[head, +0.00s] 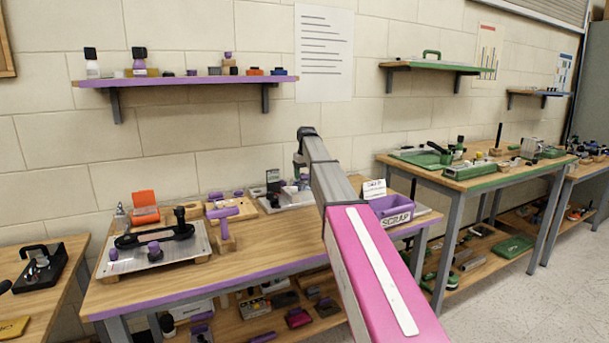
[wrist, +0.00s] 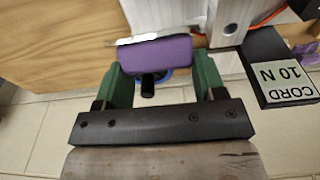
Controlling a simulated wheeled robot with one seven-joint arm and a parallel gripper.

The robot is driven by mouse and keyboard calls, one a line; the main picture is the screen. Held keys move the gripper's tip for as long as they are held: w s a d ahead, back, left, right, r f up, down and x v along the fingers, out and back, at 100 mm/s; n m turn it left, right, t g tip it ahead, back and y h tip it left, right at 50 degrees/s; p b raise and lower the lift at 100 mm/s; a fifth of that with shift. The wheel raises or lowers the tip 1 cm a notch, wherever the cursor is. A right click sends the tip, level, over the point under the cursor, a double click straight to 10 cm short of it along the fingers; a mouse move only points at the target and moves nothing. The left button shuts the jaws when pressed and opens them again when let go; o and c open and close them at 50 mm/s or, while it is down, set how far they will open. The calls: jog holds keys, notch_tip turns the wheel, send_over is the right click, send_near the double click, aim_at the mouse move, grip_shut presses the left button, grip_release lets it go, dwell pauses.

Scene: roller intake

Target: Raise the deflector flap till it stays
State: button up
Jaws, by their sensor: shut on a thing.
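In the wrist view my gripper (wrist: 163,62) has its green fingers on either side of a purple block (wrist: 157,54), shut on it. The block looks like a grip on the edge of a pale, thin piece, seemingly the deflector flap; most of that piece is hidden behind the block. A white and grey fixture (wrist: 228,22) lies just beyond. In the head view my arm reaches over the purple-edged bench, and my gripper is hidden behind it. The flap's angle cannot be told.
A black block labelled "CORD 10 N" (wrist: 282,70) is close to the right finger. In the head view a purple SCRAP bin (head: 392,208) stands right of my arm. A plate with a black lever (head: 153,238) and an orange box (head: 144,205) lie left. A shelf (head: 185,81) hangs above.

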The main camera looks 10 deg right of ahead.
jog(key=shift+w+a+f, duration=0.1)
jog(key=shift+w, duration=0.05)
jog(key=o, duration=1.3)
jog(key=r, duration=0.3)
jog(key=s+r, duration=0.1)
jog(key=r, duration=0.6)
jog(key=shift+s+d+r, duration=0.2)
jog(key=shift+d+r, duration=0.05)
jog(key=shift+r, duration=0.15)
